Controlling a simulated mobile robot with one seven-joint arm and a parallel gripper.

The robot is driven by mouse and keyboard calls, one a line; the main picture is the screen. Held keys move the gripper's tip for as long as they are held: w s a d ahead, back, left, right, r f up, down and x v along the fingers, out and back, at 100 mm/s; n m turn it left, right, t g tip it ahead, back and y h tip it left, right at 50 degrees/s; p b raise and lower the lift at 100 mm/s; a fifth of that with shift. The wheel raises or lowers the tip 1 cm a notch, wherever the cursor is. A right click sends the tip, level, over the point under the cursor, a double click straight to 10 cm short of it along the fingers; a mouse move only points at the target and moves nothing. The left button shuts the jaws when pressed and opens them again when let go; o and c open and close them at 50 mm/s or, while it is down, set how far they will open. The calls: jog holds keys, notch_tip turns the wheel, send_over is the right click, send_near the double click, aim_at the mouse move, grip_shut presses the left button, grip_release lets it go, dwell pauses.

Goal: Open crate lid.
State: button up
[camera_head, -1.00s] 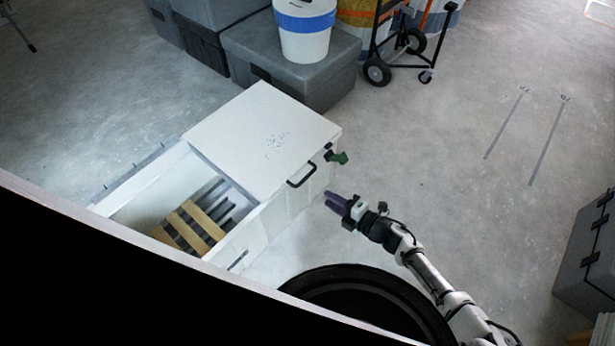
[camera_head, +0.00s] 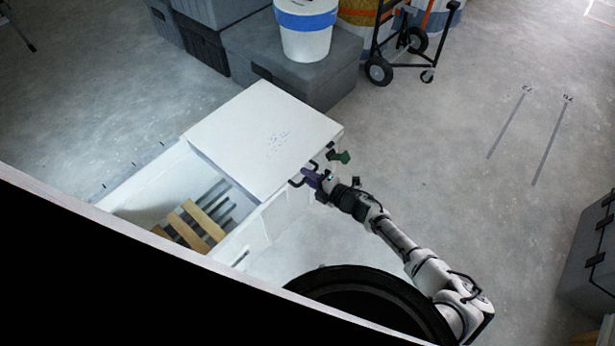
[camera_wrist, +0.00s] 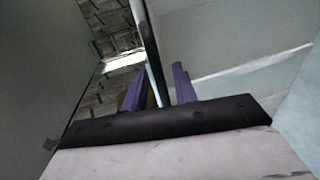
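A white crate (camera_head: 262,232) stands on the floor with a flat white lid (camera_head: 255,135) over its back part. The front part is uncovered and shows wooden slats (camera_head: 190,220) inside. A black handle (camera_head: 294,183) sits at the lid's right edge, partly hidden by my gripper (camera_head: 312,178). The purple fingertips are at the handle. In the wrist view the two purple fingers of my gripper (camera_wrist: 160,85) are apart, with a dark bar, apparently the handle (camera_wrist: 146,40), running between them. Contact with it cannot be told.
A green latch-like part (camera_head: 340,157) sticks out at the crate's right corner. Grey bins (camera_head: 290,75) with a white bucket (camera_head: 306,35) stand behind, beside a hand truck (camera_head: 380,68). A grey case (camera_head: 590,250) is at far right. The floor right of the crate is clear.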

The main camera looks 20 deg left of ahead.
jog(key=shift+w+a, duration=0.15)
jog(key=shift+a, duration=0.25)
grip_shut()
